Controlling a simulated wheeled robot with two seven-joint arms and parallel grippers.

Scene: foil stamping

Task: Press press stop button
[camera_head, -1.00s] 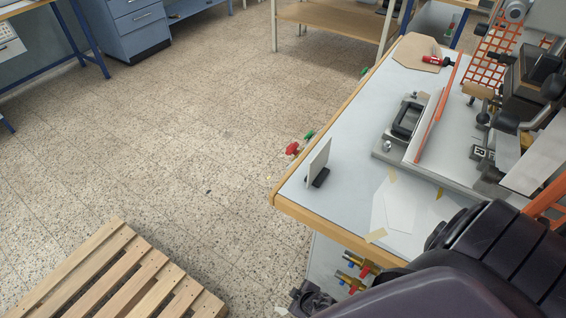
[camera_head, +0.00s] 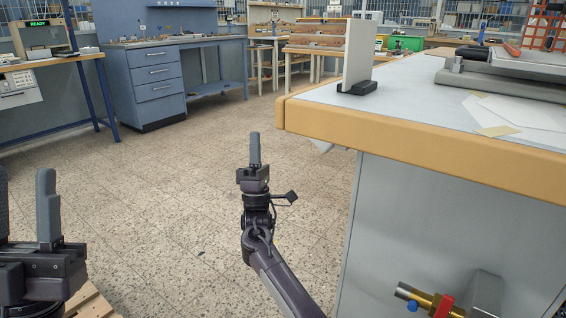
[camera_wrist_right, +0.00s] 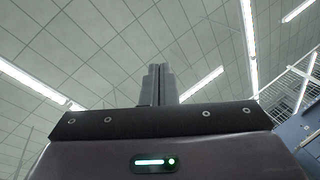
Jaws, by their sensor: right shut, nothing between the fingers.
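I cannot make out a press stop button in either current view. My right gripper (camera_head: 254,148) stands upright in the middle of the head view, fingers together with nothing between them, left of the bench corner and apart from it. In the right wrist view its shut fingers (camera_wrist_right: 160,84) point up against the ceiling. My left gripper (camera_head: 25,190) is at the left edge of the head view, its two upright fingers apart and empty, partly cut off by the frame.
The wood-edged workbench (camera_head: 420,140) fills the right, with an upright white plate (camera_head: 358,52), paper sheets (camera_head: 520,110) and grey equipment on it. Brass valves (camera_head: 425,300) stick out below. A blue drawer cabinet (camera_head: 155,85) stands behind. The floor between is open.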

